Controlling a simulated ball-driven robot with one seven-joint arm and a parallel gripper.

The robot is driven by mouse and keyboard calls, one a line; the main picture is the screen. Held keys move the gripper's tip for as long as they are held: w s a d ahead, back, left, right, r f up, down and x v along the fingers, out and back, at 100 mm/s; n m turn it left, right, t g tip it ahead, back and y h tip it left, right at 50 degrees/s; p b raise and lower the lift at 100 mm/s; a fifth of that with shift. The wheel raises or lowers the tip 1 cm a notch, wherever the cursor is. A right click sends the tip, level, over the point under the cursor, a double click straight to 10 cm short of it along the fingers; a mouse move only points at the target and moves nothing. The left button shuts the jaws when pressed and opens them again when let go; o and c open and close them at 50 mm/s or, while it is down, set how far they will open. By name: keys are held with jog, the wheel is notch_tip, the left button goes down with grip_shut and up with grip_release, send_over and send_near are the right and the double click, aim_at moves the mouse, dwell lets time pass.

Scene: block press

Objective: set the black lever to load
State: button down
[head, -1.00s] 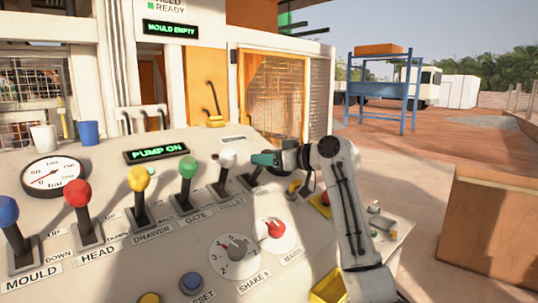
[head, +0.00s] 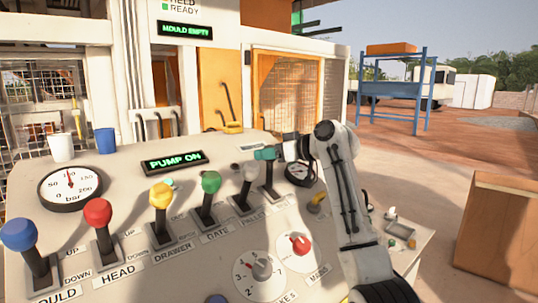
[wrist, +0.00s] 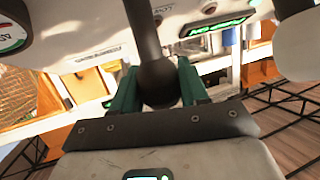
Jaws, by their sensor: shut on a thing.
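The black lever (head: 268,179) stands at the right end of the row of levers on the sloping control panel, close to upright. My gripper (head: 265,154), with green fingers, is at its top and hides the knob in the head view. In the wrist view the lever's round black knob (wrist: 158,83) sits between the two green fingers of my gripper (wrist: 155,92), which is shut on it. The lever's position labels cannot be read in the head view.
Levers with white (head: 249,172), green (head: 211,182), yellow (head: 162,195), red (head: 98,212) and blue (head: 18,235) knobs stand to the left. Red (head: 296,245) and grey (head: 261,267) dials lie in front.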

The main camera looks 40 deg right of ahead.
jog(key=shift+w, duration=0.1)
dwell(0.3)
jog(key=c, duration=0.6)
grip_release()
jog(key=shift+d, duration=0.1)
jog(key=b+v, duration=0.3)
jog(key=v, duration=0.7)
jog(key=shift+s+d+r, duration=0.1)
jog(key=shift+s+d, duration=0.05)
jog(key=shift+s, duration=0.2)
